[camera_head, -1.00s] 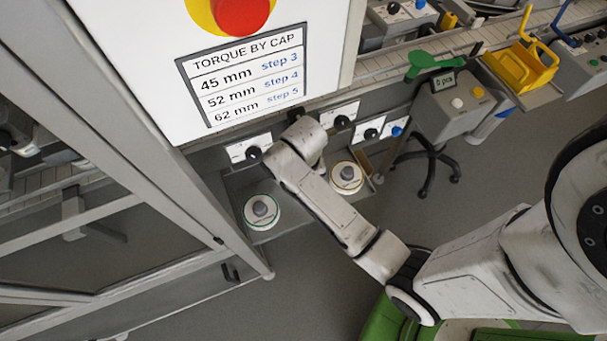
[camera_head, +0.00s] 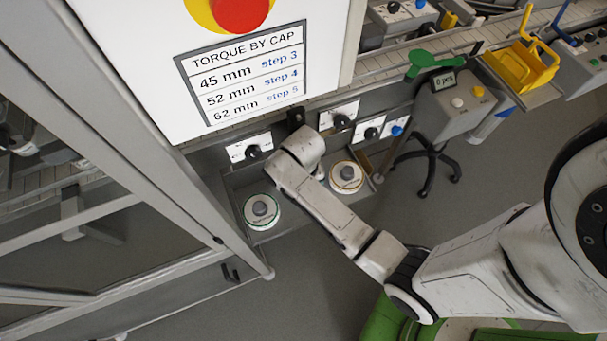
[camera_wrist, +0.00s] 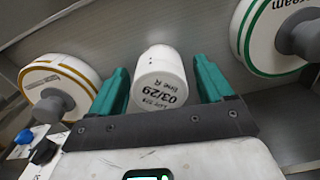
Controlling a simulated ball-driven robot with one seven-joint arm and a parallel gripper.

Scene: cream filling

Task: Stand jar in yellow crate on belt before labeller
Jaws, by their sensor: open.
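A white jar (camera_wrist: 160,75) shows its printed end, "03/29", in the wrist view. My gripper (camera_wrist: 163,68) is open, with one teal finger on each side of the jar and a narrow gap on both sides. What the jar rests on is hidden in that view. In the head view I cannot make out the jar or my fingers; my arm covers that area.
Two label rolls, green-ringed (camera_head: 261,211) and yellow-ringed (camera_head: 346,178), flank my gripper. Dial panels (camera_head: 249,148) line the wall behind. A white sign cabinet (camera_head: 245,75) and a grey frame stand left. A counter box (camera_head: 458,100) and a stool (camera_head: 428,165) stand right.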

